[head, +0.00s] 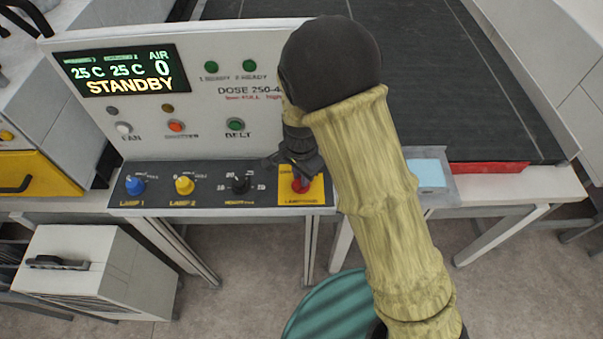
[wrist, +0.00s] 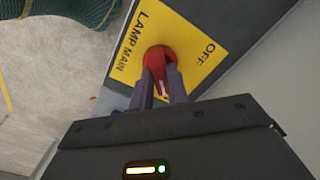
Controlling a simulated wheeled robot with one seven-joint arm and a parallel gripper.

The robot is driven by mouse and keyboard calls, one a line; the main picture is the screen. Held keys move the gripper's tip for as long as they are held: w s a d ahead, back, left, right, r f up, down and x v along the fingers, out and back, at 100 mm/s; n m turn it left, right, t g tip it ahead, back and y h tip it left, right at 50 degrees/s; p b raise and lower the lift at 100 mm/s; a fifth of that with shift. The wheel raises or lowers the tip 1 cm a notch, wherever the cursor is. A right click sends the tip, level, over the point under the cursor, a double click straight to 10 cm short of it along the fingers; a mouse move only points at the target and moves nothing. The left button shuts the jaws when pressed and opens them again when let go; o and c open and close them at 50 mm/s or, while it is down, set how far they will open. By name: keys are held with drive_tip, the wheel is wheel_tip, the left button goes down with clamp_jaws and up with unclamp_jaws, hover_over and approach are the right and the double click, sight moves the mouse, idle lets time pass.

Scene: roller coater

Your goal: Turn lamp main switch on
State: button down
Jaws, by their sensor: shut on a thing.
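The lamp main switch (head: 301,185) is a red rotary knob on a yellow plate at the right end of the dark control strip. In the wrist view the red knob (wrist: 160,60) sits on the yellow plate marked LAMP MAIN and OFF. My gripper (wrist: 163,84) is shut on the red knob, with its two dark fingers on either side of the knob's grip. In the head view my gripper (head: 299,165) comes down onto the knob from above and hides part of it and of its plate. The display (head: 122,72) reads STANDBY, 25 C, 25 C and AIR 0.
Left of the switch are a black knob (head: 241,183), a yellow LAMP 2 knob (head: 184,184) and a blue LAMP 1 knob (head: 135,185). A light-blue item (head: 428,175) lies right of my arm. The dark conveyor belt (head: 440,80) is behind it.

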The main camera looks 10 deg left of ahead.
drive_tip(key=c, duration=1.4)
unclamp_jaws()
drive_tip(key=shift+o, duration=0.2)
wheel_tip(320, 180, up, 18)
drive_tip(key=b, duration=0.3)
drive_tip(key=shift+f, duration=0.25)
